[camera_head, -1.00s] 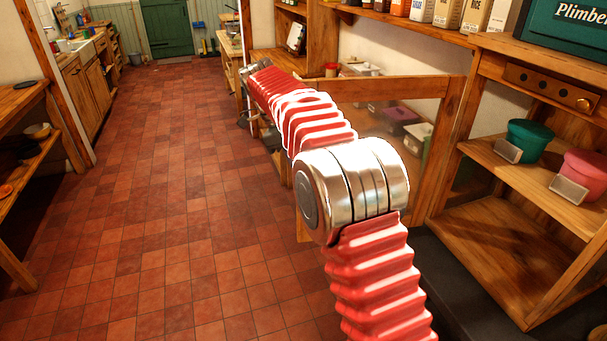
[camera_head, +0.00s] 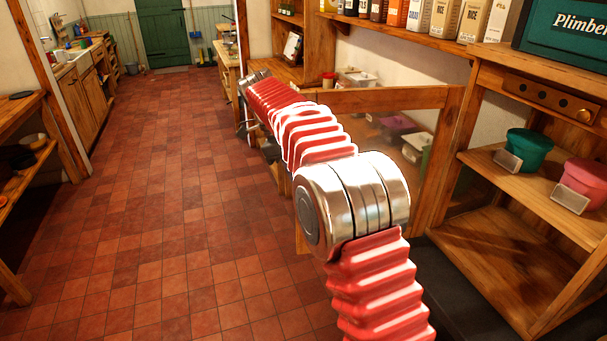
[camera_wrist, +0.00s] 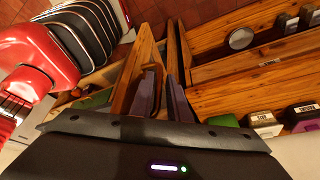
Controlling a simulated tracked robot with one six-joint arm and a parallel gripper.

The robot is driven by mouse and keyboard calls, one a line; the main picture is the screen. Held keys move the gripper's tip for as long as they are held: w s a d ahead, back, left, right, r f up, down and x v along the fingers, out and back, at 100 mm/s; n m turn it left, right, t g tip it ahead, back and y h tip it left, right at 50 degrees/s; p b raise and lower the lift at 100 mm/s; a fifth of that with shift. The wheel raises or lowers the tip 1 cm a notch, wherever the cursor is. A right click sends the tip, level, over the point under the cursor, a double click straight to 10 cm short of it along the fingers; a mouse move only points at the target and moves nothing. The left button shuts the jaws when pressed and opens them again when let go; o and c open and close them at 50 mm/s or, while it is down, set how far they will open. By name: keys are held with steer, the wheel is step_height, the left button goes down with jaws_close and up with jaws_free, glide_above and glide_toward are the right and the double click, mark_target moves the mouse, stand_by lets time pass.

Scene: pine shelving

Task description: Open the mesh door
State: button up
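The mesh door (camera_head: 390,98) has a wooden frame with see-through mesh. In the head view it stands angled out from the shelving, with boxes visible through it. My red ribbed arm crosses in front and hides much of its left side. My gripper is at the far end of the arm, too small and covered there to read. In the wrist view the two purple fingers of my gripper (camera_wrist: 163,92) are a little apart, close to wooden boards (camera_wrist: 128,80). I cannot tell whether wood is pinched between them or only lies behind.
On the right, open shelving (camera_head: 500,240) holds a teal pot (camera_head: 527,150) and a pink pot (camera_head: 580,185). Cartons (camera_head: 445,18) line the upper shelf. A wooden table (camera_head: 22,115) stands at the left edge. The tiled floor (camera_head: 160,210) between is clear.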

steer(key=v, duration=0.7)
stand_by(0.5)
steer(key=shift+w+r, duration=0.1)
steer(key=shift+r, duration=0.1)
